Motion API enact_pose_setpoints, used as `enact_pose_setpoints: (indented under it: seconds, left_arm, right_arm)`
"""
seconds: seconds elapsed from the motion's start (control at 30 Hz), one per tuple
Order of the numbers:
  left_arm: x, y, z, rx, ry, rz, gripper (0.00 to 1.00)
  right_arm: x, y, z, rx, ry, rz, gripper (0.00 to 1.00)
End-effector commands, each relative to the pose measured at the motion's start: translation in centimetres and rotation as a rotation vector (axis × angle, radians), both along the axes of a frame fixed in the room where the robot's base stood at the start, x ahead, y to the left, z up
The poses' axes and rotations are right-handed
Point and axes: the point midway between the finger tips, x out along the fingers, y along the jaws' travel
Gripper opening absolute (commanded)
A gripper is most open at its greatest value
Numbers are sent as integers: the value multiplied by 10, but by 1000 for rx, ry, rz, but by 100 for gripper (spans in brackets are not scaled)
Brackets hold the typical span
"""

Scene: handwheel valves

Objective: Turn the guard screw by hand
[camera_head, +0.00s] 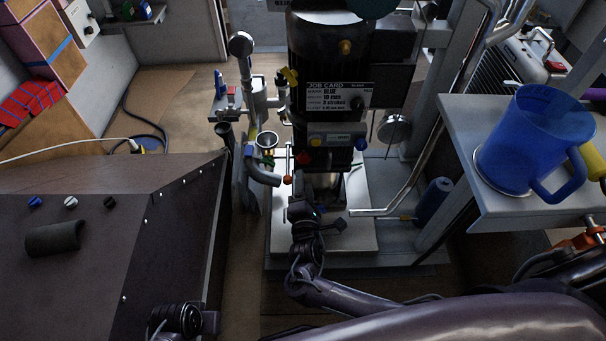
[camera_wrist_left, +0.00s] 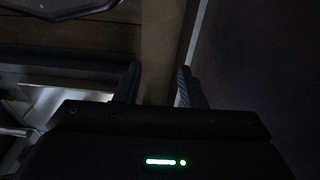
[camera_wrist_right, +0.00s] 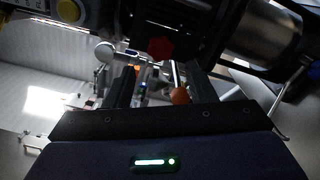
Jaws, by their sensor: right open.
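The bench machine (camera_head: 322,60) stands in the middle of the head view with several knobs on its front; which one is the guard screw I cannot tell for sure. A small orange-red knob (camera_head: 287,180) sits low on its left side. In the right wrist view, a red knob (camera_wrist_right: 160,48) is beyond the fingertips, and an orange ball (camera_wrist_right: 180,96) shows by the right finger. My right gripper (camera_wrist_right: 162,76) is open, close in front of the machine, with nothing seen gripped. My left gripper (camera_wrist_left: 157,78) is open and empty, away from the machine.
A job card (camera_head: 338,96) is on the machine. A light base plate (camera_head: 355,235) lies under it. A blue jug (camera_head: 525,140) stands on the right shelf (camera_head: 470,130). A dark cabinet (camera_head: 120,230) fills the left. A bent metal pipe (camera_head: 425,150) runs right of the machine.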

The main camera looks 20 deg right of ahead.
Motion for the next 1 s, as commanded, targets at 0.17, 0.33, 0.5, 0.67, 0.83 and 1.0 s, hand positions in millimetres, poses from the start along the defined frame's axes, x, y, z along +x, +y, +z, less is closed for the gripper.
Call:
enact_pose_setpoints:
  seconds: [0.17,0.33,0.5,0.67,0.83,1.0]
  left_arm:
    - [0,-2,19,0,3,-9,36]
    - [-3,-4,39,0,9,-17,36]
    - [-6,-5,60,1,14,-26,36]
    - [-6,-11,66,-12,-16,-43,36]
    - [1,-25,63,-48,-91,-72,36]
    - [1,-24,69,-45,-87,-70,36]
  right_arm:
    - [14,-4,-1,2,-1,0,50]
    - [25,-8,-2,2,-1,0,50]
    - [36,-11,-2,2,0,0,50]
    - [52,-15,-4,2,-2,-1,50]
    - [69,-20,-3,2,0,0,50]
    - [68,-20,0,4,2,0,50]
